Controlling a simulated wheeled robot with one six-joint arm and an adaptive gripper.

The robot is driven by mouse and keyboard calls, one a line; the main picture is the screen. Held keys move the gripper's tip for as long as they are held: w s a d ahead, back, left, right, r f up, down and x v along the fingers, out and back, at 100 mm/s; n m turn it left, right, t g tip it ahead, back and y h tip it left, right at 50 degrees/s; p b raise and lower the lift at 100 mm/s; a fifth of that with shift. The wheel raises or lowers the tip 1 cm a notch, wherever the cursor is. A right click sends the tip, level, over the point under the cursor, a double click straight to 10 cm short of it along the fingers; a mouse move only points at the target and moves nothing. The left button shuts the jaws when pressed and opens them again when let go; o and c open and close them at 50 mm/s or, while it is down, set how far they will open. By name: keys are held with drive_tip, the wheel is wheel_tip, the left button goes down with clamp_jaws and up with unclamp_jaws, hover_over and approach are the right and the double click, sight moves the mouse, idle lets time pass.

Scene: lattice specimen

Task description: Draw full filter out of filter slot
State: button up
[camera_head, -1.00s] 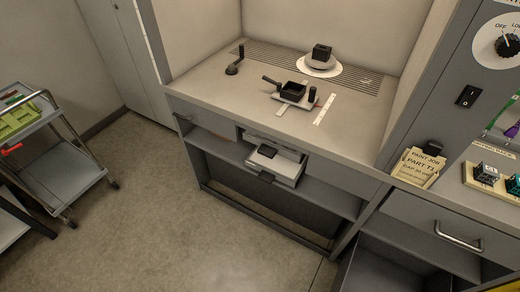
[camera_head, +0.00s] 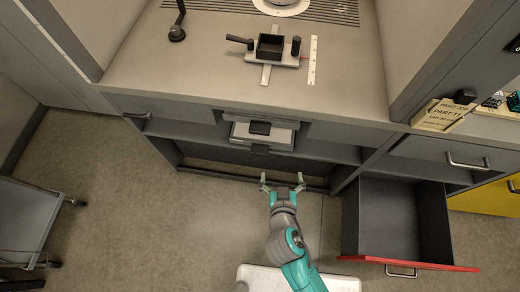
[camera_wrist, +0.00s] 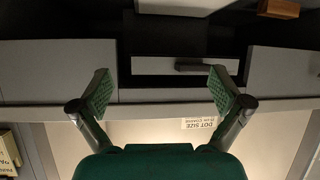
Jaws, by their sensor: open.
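What looks like the filter is a pale grey slab (camera_head: 281,137) with black parts at its middle and front edge. It juts out of the slot (camera_head: 235,116) under the worktop in the head view. In the wrist view, a grey front with a dark handle (camera_wrist: 190,67) shows between two panels; I cannot tell for sure that it is the same piece. My gripper (camera_head: 282,180) is open and empty, in front of the bench, a little below and right of the slab in the head view. In the wrist view, its green-padded fingers (camera_wrist: 161,88) frame the grey front, apart from it.
A drawer (camera_head: 397,218) with a red front edge stands open at the right. The worktop (camera_head: 170,70) holds a black pan-like fixture (camera_head: 270,47) and a white ruler strip (camera_head: 313,60). A grey cart (camera_head: 25,220) stands at the left. Floor is clear between.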

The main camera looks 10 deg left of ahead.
drive_tip(key=m+t+h, duration=0.1)
drive_tip(key=m, duration=0.1)
approach(259, 131)
drive_tip(key=x, duration=1)
drive_tip(key=shift+w+f, duration=0.15)
drive_tip(key=shift+w, duration=0.15)
drive_tip(key=c, duration=1.1)
